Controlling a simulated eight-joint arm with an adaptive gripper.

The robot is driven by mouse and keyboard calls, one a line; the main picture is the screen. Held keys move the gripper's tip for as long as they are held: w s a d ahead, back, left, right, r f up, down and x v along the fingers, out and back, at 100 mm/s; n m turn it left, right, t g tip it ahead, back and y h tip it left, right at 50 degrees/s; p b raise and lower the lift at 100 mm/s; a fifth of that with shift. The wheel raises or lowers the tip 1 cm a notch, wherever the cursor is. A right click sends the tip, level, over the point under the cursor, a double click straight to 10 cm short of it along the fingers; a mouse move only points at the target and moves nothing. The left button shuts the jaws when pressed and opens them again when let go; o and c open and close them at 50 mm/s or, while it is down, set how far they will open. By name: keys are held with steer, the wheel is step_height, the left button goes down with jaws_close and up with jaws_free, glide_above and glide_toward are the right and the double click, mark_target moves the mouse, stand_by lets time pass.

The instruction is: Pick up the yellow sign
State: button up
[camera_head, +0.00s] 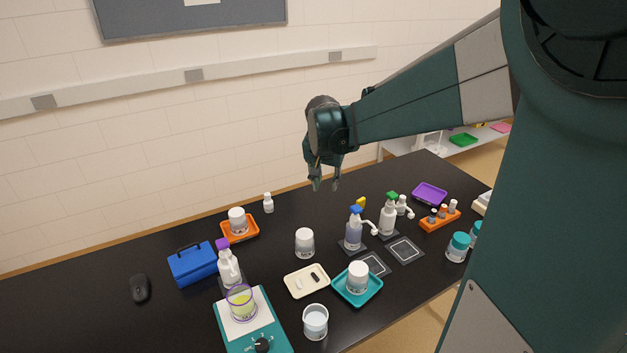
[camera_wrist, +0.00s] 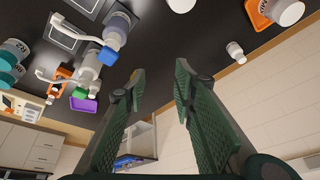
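A small yellow thing (camera_head: 361,202), likely the yellow sign, shows at the back of the black table. It is just behind a blue-topped bottle (camera_head: 354,230), which may hide part of it; it is too small to make out its shape. I cannot pick it out in the wrist view. My gripper (camera_head: 325,186) is in the air above the table's back edge, to the left of the yellow thing and apart from it. In the wrist view my gripper (camera_wrist: 160,76) has its two green fingers spread, with nothing between them.
A green-topped bottle (camera_head: 388,217) stands right of the blue-topped one. A purple tray (camera_head: 430,193) and an orange rack (camera_head: 440,219) lie farther right. A white jar (camera_head: 304,243) and a small white bottle (camera_head: 268,203) stand left. Bare table lies below my gripper.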

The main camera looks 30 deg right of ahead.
steer(key=w+d+f+m+g+p, duration=0.1)
steer(key=w+d+f+m, duration=0.1)
steer(key=w+d+f, duration=0.3)
steer(key=w+d+f+m+g, duration=0.1)
steer(key=w+d+f, duration=0.1)
steer(key=d, duration=0.4)
steer(key=m+g, duration=0.1)
steer(key=m, duration=0.2)
glide_above(361, 199)
steer(key=a, duration=0.2)
steer(key=s+a+f+x, duration=0.1)
steer(key=a+x, duration=0.1)
steer(key=x, duration=0.8)
steer(key=shift+w+a+r+h+p, duration=0.1)
steer(key=shift+a+h+p, duration=0.1)
steer(key=shift+h+p, duration=0.2)
steer(key=shift+x, duration=1.3)
steer(key=shift+x, duration=2.6)
